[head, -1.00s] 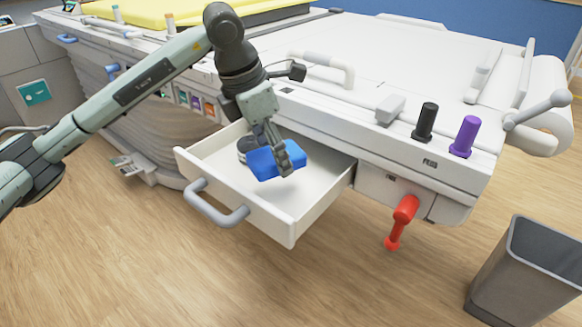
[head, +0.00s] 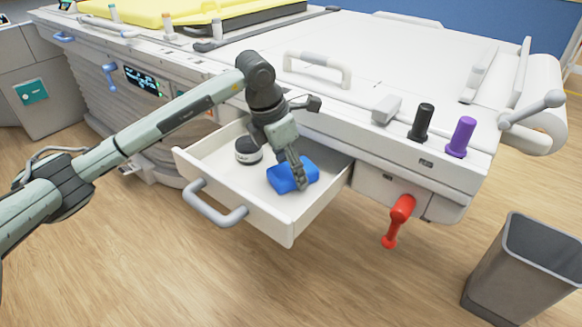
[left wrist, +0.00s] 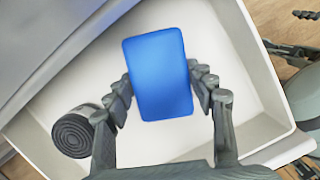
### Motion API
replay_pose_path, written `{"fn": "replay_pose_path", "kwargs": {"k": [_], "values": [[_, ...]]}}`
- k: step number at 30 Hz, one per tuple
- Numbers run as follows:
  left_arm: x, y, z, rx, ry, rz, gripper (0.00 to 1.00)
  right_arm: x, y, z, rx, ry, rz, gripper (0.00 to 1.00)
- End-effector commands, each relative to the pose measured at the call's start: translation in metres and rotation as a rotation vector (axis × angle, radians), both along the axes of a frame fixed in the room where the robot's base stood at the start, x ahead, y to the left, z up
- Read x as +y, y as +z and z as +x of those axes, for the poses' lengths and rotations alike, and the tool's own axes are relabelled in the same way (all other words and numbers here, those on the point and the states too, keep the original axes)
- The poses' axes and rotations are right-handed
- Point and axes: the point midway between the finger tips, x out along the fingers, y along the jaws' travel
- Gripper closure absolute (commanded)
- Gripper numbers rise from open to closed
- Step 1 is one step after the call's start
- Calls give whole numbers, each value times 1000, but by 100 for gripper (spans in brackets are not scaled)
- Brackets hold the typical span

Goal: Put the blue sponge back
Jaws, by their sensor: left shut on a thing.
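The blue sponge (head: 284,179) is inside the open white drawer (head: 262,219), right of its middle. It also shows in the left wrist view (left wrist: 158,72), between the fingers. My left gripper (head: 299,180) is shut on the sponge and points down into the drawer; its fingers (left wrist: 160,92) press the sponge's two sides. Whether the sponge touches the drawer floor I cannot tell.
A grey handle (head: 215,207) is on the drawer front. A red lever (head: 398,220) hangs at right. A bin (head: 522,270) stands at lower right.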

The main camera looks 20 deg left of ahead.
Motion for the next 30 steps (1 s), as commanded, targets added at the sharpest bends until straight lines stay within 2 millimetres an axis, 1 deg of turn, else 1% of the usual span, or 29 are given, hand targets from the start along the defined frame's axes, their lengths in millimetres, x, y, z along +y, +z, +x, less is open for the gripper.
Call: {"fn": "replay_pose_path", "kwargs": {"k": [4, 5, 9, 10, 18, 21, 22, 23, 24, 26, 30], "values": [[0, -3, 0, 0, 0, 0, 65, 0, 3, 1, 1, 0, -2, 24], [0, -3, 0, 0, 0, 0, 44, 1, 6, 2, -2, 1, -3, 24], [0, -2, 0, 0, 0, 0, 26, 2, 12, 5, -17, 2, -1, 24], [0, -2, 0, 0, 0, 0, 24, 1, 12, 5, -17, 2, -2, 24], [0, -2, 0, 0, 0, 0, 24, -1, 10, 3, -10, -2, -4, 24], [0, 1, 0, 0, 0, 0, 24, -1, 12, 3, -11, -2, -3, 24], [0, 3, 0, 0, 0, 0, 24, -2, 8, 1, -5, -1, -3, 24], [1, 6, 0, -3, 1, 0, 24, -3, 1, -1, 1, -2, -5, 24], [3, 12, -1, -3, 2, 1, 24, -4, -2, -3, 7, -1, -6, 24], [4, 23, -3, -6, 1, 0, 24, -4, -2, -4, 11, -1, -7, 24], [11, 54, -10, -6, 0, 1, 24, -3, 2, -2, 4, 0, -7, 24]]}}
